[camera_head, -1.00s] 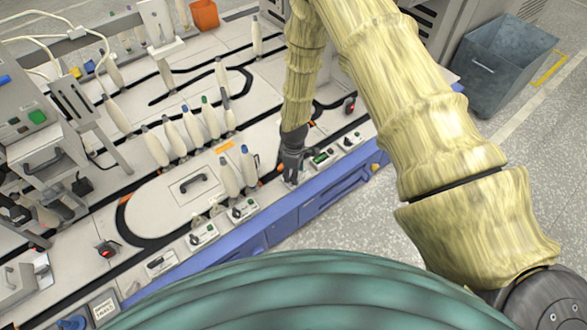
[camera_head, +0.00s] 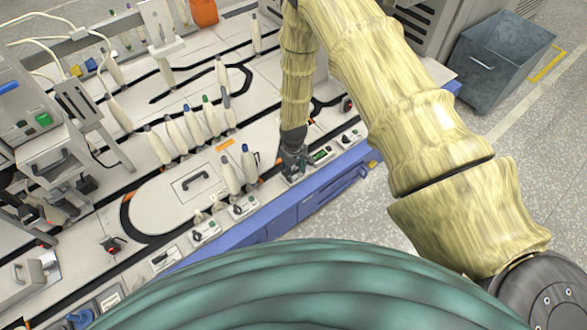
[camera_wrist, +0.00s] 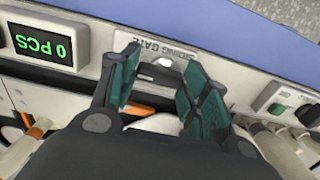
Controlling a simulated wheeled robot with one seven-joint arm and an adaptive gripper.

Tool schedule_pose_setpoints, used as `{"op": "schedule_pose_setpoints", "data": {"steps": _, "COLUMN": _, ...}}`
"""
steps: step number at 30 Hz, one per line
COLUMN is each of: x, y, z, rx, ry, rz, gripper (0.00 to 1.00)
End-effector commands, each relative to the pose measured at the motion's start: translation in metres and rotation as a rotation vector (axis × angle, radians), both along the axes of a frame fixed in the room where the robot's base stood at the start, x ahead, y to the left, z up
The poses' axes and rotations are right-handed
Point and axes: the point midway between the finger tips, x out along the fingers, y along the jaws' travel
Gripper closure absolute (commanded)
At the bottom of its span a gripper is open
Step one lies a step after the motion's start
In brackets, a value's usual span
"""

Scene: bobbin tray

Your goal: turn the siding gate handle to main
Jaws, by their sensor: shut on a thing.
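My gripper (camera_head: 293,168) is at the control strip along the table's front edge. In the wrist view its two teal-padded fingers (camera_wrist: 158,68) stand at the plate marked SIDING GATE (camera_wrist: 146,52), whose lettering is upside down there. The fingers are shut on the siding gate handle, which is mostly hidden between them. Only a small grey piece of the fitting shows, so I cannot tell which way the handle points. The MAIN marking is not readable.
A green counter display (camera_wrist: 48,45) reading 0 PCS and a panel with a green button (camera_wrist: 276,109) flank the gripper. Tall bobbins (camera_head: 230,175) stand close to its left in the head view. A grey bin (camera_head: 495,62) stands on the floor at right.

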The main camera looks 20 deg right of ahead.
Motion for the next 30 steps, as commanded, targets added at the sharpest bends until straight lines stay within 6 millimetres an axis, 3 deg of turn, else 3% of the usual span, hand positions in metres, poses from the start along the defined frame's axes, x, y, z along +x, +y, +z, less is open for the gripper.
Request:
{"op": "schedule_pose_setpoints", "data": {"steps": 13, "x": 0.0017, "y": -0.0007, "z": 0.0007, "rx": -0.001, "ry": -0.003, "rz": -0.011, "gripper": 0.78}}
{"op": "schedule_pose_setpoints", "data": {"steps": 14, "x": 0.0018, "y": -0.0006, "z": 0.0007, "rx": -0.001, "ry": -0.003, "rz": -0.011, "gripper": 0.48}}
{"op": "schedule_pose_setpoints", "data": {"steps": 17, "x": 0.0016, "y": -0.0006, "z": 0.0006, "rx": 0.000, "ry": -0.002, "rz": -0.010, "gripper": 0.32}}
{"op": "schedule_pose_setpoints", "data": {"steps": 30, "x": 0.0009, "y": -0.0002, "z": 0.0057, "rx": 0.000, "ry": -0.002, "rz": -0.009, "gripper": 0.32}}
